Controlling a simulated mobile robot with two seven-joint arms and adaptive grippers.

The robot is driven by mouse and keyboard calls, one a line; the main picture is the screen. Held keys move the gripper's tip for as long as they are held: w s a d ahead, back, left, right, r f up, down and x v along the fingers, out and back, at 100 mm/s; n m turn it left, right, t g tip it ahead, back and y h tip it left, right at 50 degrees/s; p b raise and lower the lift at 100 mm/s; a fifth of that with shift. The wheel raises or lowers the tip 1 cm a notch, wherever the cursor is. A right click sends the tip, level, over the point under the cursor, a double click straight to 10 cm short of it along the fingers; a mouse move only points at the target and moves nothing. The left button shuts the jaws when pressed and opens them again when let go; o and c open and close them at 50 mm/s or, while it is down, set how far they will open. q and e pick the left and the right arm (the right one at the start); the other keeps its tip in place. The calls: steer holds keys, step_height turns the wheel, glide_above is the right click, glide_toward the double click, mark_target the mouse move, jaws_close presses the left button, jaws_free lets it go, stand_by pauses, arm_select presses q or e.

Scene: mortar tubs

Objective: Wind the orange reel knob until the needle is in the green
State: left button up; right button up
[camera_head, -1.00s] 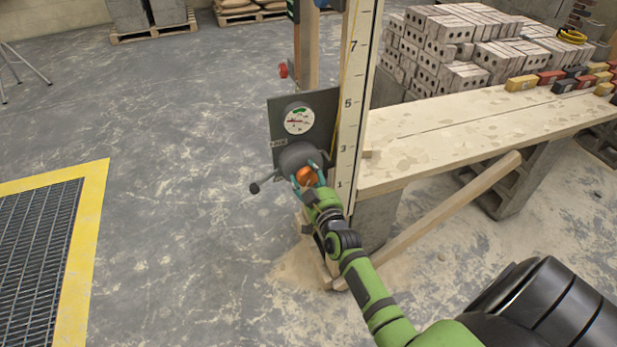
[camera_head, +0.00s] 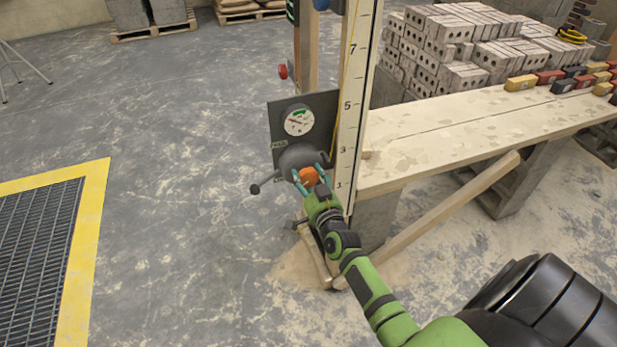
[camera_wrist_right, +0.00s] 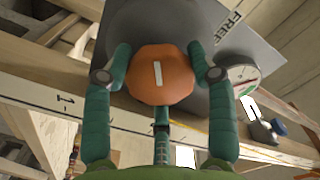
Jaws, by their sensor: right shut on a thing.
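The orange reel knob (camera_head: 309,177) sits on the grey reel at the lower part of a dark panel (camera_head: 287,132). My right gripper (camera_head: 311,184) is shut on the knob, with its teal fingers on either side. In the right wrist view the knob (camera_wrist_right: 160,75) fills the space between the fingers and shows a white mark standing nearly upright. The round gauge (camera_head: 299,121) is on the panel above the reel. It has a green band at the top and a red needle; the needle appears to lie outside the green, at the left. My left gripper is not in view.
A dark crank with a ball end (camera_head: 255,189) sticks out left of the reel. A numbered white staff (camera_head: 354,110) stands right of the panel. A plank bench (camera_head: 430,130) with bricks behind it is at right.

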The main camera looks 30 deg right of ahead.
steer(key=shift+m, duration=2.3)
steer(key=o, duration=1.2)
steer(key=shift+w, duration=0.1)
steer(key=shift+c, duration=0.2)
steer(key=shift+s+a+f, duration=0.1)
steer(key=shift+s+a, duration=0.05)
steer(key=shift+s, duration=0.35)
steer(key=v, duration=1.1)
